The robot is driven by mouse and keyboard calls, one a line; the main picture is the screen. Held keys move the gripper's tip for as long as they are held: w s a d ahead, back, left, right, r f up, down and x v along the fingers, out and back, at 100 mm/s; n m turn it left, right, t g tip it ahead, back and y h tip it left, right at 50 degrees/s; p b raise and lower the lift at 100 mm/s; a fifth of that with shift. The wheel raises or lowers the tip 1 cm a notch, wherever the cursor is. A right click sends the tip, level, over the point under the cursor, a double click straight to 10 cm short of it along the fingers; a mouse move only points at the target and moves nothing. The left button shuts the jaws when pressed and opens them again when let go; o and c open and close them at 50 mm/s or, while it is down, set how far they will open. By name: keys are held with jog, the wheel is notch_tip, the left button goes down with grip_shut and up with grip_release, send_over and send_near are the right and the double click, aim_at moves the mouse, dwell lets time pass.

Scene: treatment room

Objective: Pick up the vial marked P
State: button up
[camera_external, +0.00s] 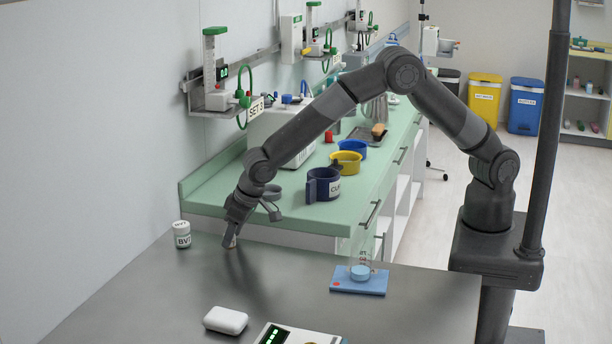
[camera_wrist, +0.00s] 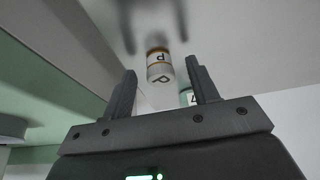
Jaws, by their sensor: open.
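The vial marked P (camera_wrist: 159,74) is white with an orange band and a dark letter. In the wrist view it shows beyond and between the fingers of my gripper (camera_wrist: 162,88), with clear gaps on both sides. My gripper is open and not holding it. In the external view my gripper (camera_external: 231,240) points down, low over the back left of the grey table. A small pale patch shows at the fingertips there; I cannot tell if it is the vial, which is otherwise hidden.
Another white vial (camera_external: 182,236) with dark lettering stands left of my gripper. A second vial (camera_wrist: 187,97) shows near the right finger in the wrist view. The grey table (camera_external: 150,290) also holds a blue stand (camera_external: 345,284), a white case (camera_external: 225,320) and a display device (camera_external: 300,335).

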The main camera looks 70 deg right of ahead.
jog(key=shift+w+f, duration=0.2)
jog(key=shift+f, duration=0.25)
jog(key=c, duration=1)
